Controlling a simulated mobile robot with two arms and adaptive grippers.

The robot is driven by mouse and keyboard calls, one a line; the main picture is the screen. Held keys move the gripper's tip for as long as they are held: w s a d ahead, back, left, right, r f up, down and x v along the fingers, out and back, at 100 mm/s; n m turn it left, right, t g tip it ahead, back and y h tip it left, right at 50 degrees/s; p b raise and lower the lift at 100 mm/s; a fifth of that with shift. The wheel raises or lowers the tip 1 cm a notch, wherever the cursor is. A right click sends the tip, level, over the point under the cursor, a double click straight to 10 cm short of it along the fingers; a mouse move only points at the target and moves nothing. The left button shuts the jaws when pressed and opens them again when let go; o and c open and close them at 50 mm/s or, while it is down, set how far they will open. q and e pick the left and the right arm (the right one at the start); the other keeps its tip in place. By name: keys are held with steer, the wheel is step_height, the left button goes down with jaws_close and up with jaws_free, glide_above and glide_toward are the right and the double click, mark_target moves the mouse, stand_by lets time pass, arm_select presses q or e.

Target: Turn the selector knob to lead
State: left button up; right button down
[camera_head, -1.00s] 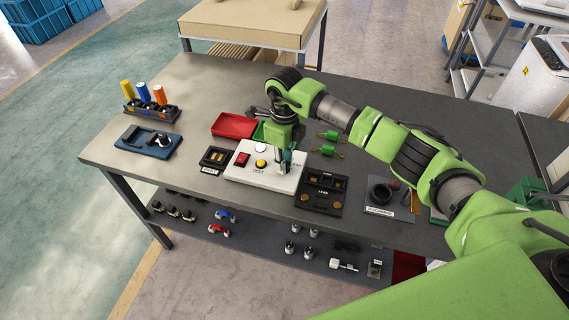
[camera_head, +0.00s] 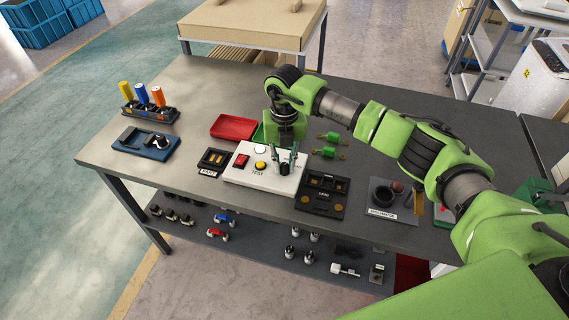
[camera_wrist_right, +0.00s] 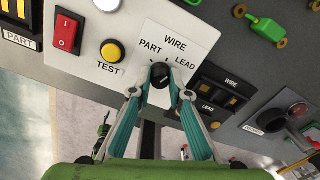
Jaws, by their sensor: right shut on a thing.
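The white test panel (camera_head: 240,173) lies on the workbench. Its black selector knob (camera_wrist_right: 160,76) is in the middle of the wrist view, with the labels PART to its left, WIRE above and LEAD to its right. My right gripper (camera_wrist_right: 160,68) is over the panel, its two fingers closed in on the knob from either side. The same gripper (camera_head: 285,162) points down at the panel's right part in the head view, where the knob is partly hidden between the fingers. Which label the knob points to cannot be told. My left gripper is not in view.
The panel has a red rocker switch (camera_wrist_right: 67,32) and a yellow TEST button (camera_wrist_right: 112,50). A black tray (camera_head: 312,205) marked WIRE and LEAD sits to the right, a PART tray (camera_head: 214,157) to the left. A red bin (camera_head: 233,126) and green parts (camera_head: 328,137) lie behind.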

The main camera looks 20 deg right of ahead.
mark_target(284, 165)
steer(key=m, duration=0.3)
steer(key=shift+m, duration=2.2)
steer(key=shift+w, duration=0.1)
steer(key=c, duration=1.9)
jaws_free()
steer(key=shift+r, duration=0.1)
step_height(284, 165, up, 12)
